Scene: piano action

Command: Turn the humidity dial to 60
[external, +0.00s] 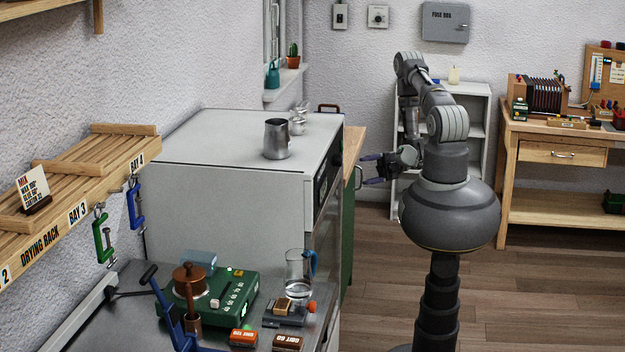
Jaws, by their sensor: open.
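No dial marked humidity can be read from here. The large grey cabinet (230,190) has a dark control panel (322,184) high on its right-hand face, seen at a steep angle. A small dark round knob (337,160) shows on that panel, but its marks and setting cannot be read. A small round dial (378,16) is on a plate on the back wall, also unreadable. My gripper (366,170) is open and empty, with its fingers pointing left toward the panel. It looks apart from the cabinet.
A metal jug (277,139) and smaller metal items stand on the cabinet. A wooden-topped green unit (352,150) is beside it. White shelves (480,125) stand behind my arm, and a wooden bench (555,145) is at right. The floor (530,295) at right is clear.

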